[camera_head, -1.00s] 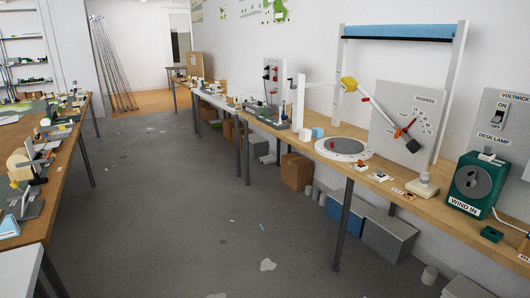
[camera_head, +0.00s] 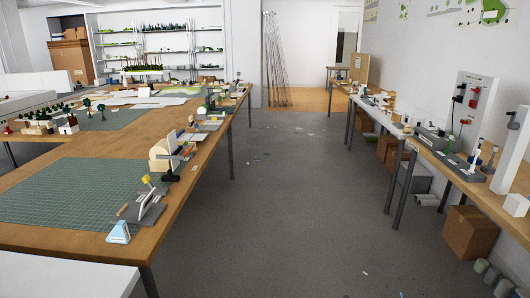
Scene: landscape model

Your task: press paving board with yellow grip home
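A small yellow part (camera_head: 146,179) shows on a grey stand-like piece (camera_head: 140,212) near the front right corner of the left table. It is too small to tell whether this is the yellow grip of the paving board. I cannot make out a paving board or its seat for certain. Neither of my grippers is in view.
The left table (camera_head: 115,249) carries a green cutting mat (camera_head: 80,195), a blue-and-white block (camera_head: 119,232) and several small models. The right bench (camera_head: 425,158) has devices and boxes beneath, including a cardboard box (camera_head: 470,232).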

